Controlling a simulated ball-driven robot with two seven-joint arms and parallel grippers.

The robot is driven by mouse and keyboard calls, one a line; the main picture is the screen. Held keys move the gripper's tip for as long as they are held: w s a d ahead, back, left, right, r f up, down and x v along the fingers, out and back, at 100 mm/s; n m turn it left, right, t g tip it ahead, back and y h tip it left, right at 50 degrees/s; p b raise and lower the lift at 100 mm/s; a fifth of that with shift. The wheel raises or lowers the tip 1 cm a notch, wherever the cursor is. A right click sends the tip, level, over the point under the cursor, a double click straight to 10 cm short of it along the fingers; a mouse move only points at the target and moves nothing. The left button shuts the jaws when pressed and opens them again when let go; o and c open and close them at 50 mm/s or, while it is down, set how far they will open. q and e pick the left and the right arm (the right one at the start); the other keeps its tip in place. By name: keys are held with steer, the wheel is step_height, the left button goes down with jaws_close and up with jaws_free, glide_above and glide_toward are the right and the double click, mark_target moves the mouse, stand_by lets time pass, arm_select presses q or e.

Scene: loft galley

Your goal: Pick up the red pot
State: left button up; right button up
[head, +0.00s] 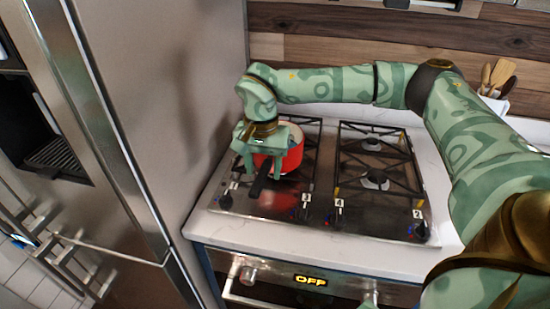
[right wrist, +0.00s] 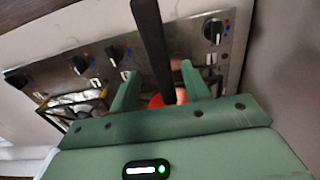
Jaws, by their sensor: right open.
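The red pot (head: 293,152) stands on the left burner grate of the stovetop, its black handle (head: 259,182) pointing toward the front. My right gripper (head: 257,165) is at the pot's near left side, over the handle. In the right wrist view, the black handle (right wrist: 152,45) runs between the two open green fingers (right wrist: 160,88), with a gap visible on each side. A small patch of the red pot (right wrist: 157,101) shows there behind the handle. The gripper hides part of the pot in the head view. My left gripper is not in view.
The stovetop (head: 350,222) has numbered knobs along its front, and its right grate (head: 378,158) is empty. A steel fridge (head: 165,110) stands close on the left. Wooden utensils (head: 497,77) stand at the back right. The oven (head: 300,290) is below.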

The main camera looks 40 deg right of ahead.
steer(key=f, duration=0.3)
steer(key=a+f+b, duration=0.1)
steer(key=f, duration=0.1)
steer(key=shift+s+f, duration=0.15)
steer(key=shift+f, duration=0.1)
steer(key=shift+r, duration=0.1)
jaws_close()
steer(key=shift+r, duration=0.15)
